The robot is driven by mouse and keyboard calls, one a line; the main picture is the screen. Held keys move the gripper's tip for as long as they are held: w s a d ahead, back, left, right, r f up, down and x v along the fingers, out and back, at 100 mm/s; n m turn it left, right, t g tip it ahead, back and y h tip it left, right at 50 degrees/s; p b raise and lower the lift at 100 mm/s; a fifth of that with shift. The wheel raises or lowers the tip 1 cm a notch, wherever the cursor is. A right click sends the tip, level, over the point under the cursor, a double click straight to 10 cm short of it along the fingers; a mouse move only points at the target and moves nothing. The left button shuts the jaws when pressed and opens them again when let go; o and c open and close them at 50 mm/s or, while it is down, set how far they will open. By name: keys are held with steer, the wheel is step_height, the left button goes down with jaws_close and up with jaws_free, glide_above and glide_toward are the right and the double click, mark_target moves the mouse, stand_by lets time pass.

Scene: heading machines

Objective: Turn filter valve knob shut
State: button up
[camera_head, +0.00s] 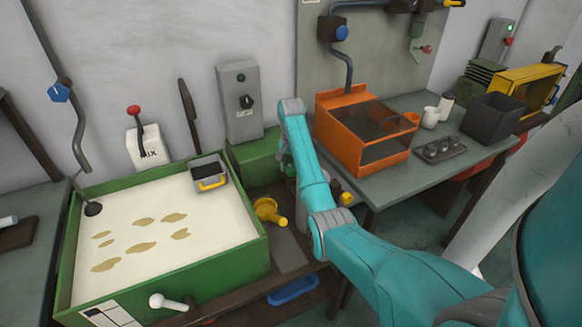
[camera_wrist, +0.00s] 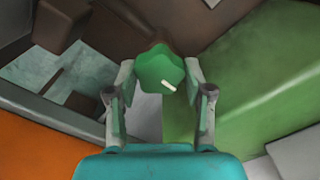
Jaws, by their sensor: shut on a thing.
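A green lobed knob (camera_wrist: 160,68) with a short white mark sits between the fingers of my gripper (camera_wrist: 159,75) in the wrist view. The fingers are closed on its left and right sides. The white mark lies near the knob's lower edge and slants down to the right. In the head view my teal arm reaches over beside the green machine, and its end is mostly hidden behind the arm links. The green knob cannot be made out there.
A green-framed tray of pale liquid (camera_head: 262,252) stands at left. A grey control box (camera_head: 238,85) is on the wall behind. An orange box (camera_head: 350,140) stands on the right table. A yellow funnel-like piece (camera_head: 268,211) lies close to the arm.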

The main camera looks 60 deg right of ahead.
steer(key=o, duration=1.1)
steer(key=shift+o, duration=0.2)
